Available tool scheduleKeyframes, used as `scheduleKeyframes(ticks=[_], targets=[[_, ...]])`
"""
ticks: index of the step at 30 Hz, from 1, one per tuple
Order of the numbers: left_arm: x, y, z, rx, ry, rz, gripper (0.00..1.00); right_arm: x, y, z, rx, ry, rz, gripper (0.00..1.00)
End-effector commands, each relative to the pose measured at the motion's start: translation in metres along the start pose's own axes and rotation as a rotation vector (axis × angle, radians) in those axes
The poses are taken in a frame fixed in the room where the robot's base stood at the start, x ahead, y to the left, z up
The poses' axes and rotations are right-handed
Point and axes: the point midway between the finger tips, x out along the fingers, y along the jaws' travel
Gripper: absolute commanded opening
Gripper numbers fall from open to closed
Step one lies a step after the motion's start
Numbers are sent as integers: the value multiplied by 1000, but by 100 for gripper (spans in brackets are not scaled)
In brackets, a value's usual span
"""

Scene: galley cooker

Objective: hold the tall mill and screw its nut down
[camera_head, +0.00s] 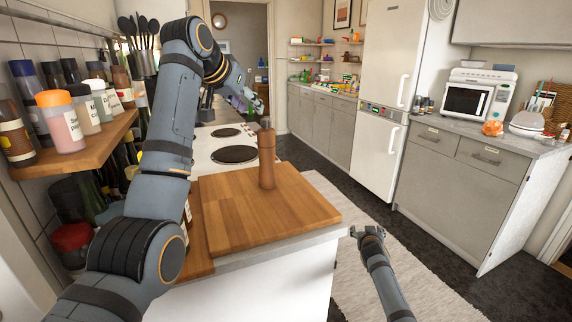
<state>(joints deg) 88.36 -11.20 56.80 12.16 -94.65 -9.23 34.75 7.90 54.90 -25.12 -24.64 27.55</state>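The tall wooden mill (267,162) stands upright on the wooden board (240,215) at the end of the worktop. A small dark piece, which looks like its nut (266,122), sits at its top; I cannot tell how far down it is. My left arm rises from the left and bends over, with my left gripper (255,104) small and dark behind and just left of the mill's top. I see no clear contact, and its fingers are too small to read. My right gripper (367,234) is low on the right, beyond the worktop edge and apart from the mill.
Jars and bottles crowd a wooden shelf (85,143) at left. A hob (205,158) lies behind the board. A fridge (392,90) and a counter with a microwave (479,97) stand across the aisle. The board around the mill is clear; a pale rug (345,275) covers the floor.

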Motion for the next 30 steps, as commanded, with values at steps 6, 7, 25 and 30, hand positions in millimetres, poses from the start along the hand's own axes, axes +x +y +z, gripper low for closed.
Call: scheduleKeyframes(ticks=[6,7,25,30], targets=[[0,0,0,0,0,0,38,-19,-5,-156,292,190,-17,74],[0,0,0,0,0,0,38,-25,-8,-176,368,212,-33,74],[0,0,0,0,0,0,38,-222,-211,-273,2591,-832,-637,74],[0,0,0,0,0,0,38,-252,-231,-269,2773,-1140,-596,74]])
